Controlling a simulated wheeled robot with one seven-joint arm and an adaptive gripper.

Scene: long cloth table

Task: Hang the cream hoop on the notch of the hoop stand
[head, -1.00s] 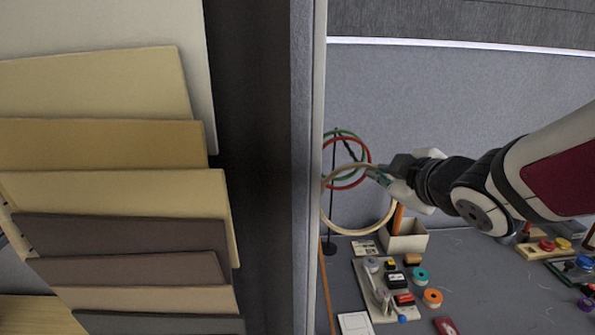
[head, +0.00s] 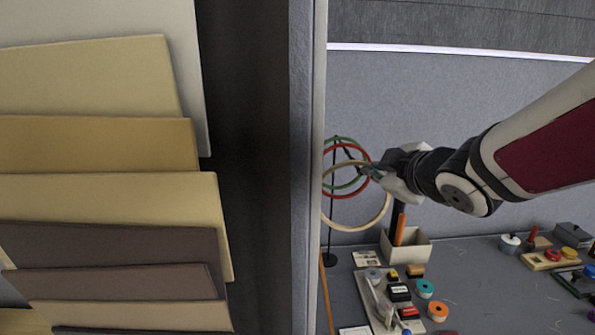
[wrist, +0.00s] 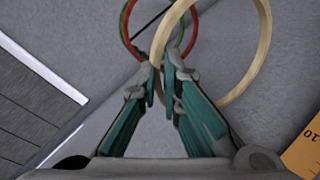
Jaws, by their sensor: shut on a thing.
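My gripper (head: 368,168) is shut on the rim of the cream hoop (head: 352,230) and holds it in the air, upright, beside the hoop stand (head: 329,260). The stand is a thin black pole on a round black base, partly behind the cream hoop. A red hoop (head: 346,197) and a green hoop (head: 341,187) hang near its top. In the wrist view the cream hoop (wrist: 266,40) passes between my fingertips (wrist: 165,74). The red hoop (wrist: 192,38) and green hoop (wrist: 123,28) are beyond it. The notch cannot be made out.
A tall grey panel edge (head: 304,170) stands close at the left and borders the stand area. Below the hoop are a cream box (head: 407,252) with an orange item and a tray (head: 366,310) of small parts. More items lie at the table's right.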

